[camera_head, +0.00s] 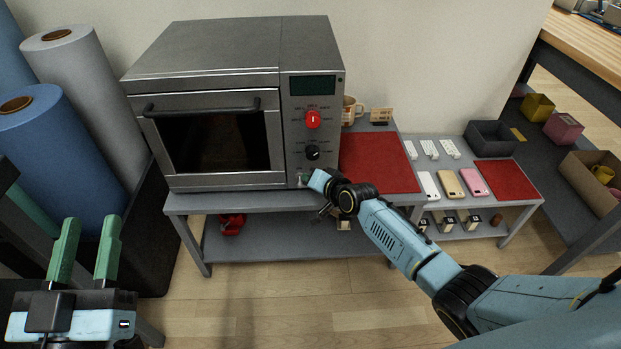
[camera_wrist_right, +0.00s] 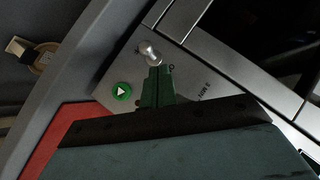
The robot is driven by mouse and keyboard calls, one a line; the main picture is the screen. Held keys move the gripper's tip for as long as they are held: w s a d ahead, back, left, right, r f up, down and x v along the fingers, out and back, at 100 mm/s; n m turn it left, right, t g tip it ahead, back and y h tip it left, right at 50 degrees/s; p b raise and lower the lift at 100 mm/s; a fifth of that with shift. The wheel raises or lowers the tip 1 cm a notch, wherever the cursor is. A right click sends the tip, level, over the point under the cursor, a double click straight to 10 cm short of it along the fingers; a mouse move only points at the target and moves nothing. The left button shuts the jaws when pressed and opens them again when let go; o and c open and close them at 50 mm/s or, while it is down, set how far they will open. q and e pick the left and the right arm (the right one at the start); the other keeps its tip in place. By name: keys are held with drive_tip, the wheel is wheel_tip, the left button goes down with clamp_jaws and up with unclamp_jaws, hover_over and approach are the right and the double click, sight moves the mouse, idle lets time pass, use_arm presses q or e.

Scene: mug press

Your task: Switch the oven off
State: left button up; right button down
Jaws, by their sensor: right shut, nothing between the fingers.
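The grey oven (camera_head: 205,95) stands on the table with its door shut. Its right-hand panel has a dark display (camera_head: 312,85), a red knob (camera_head: 313,119) and a black knob (camera_head: 312,152). In the right wrist view, a small silver toggle lever (camera_wrist_right: 149,52) sticks out of the panel, near a small "O" mark. A green button (camera_wrist_right: 122,91) with a white triangle is beside it. My right gripper (camera_wrist_right: 156,70) is shut and empty, its tips at the lever; I cannot tell if they touch. My left gripper (camera_head: 91,222) is open and empty, far from the oven.
A red mat (camera_head: 378,163) and a mug (camera_head: 349,110) are right of the oven. Several phones lie on the lower table to the right, before a dark tray (camera_head: 490,138). Large fabric rolls (camera_head: 62,150) stand at the left. A red object (camera_head: 232,224) is on the lower shelf.

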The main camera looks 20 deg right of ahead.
idle(0.3)
drive_tip(key=d+p+v, duration=0.1)
drive_tip(key=p+v, duration=0.6)
drive_tip(key=v, duration=0.6)
drive_tip(key=shift+d+p, duration=0.15)
drive_tip(key=shift+p, duration=0.15)
